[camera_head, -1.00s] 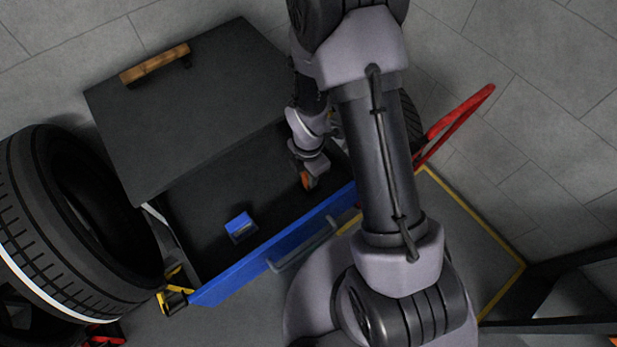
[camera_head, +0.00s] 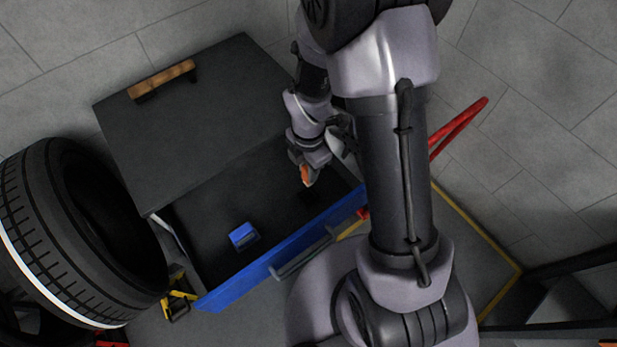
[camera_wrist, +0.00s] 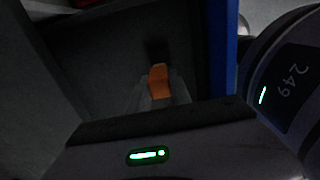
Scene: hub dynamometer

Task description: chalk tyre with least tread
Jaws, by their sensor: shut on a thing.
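My gripper (camera_head: 307,180) is shut on a small orange piece, possibly the chalk, and points down over the right part of an open drawer. The orange piece (camera_wrist: 158,80) shows between the fingers in the wrist view, with a dark patch beyond it that may be its shadow. A large black tyre (camera_head: 35,225) with a white band on its tread stands at the left in the head view, left of the drawer. Part of another dark round shape shows below it, mostly hidden. Tread depths cannot be compared here.
The open drawer has a blue front (camera_head: 235,284) and a dark floor holding a small blue object (camera_head: 243,236). Its cabinet has a dark top (camera_head: 195,115) with a wooden-handled item (camera_head: 162,79). A red bar (camera_head: 460,125) rises at the right, partly behind my arm.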

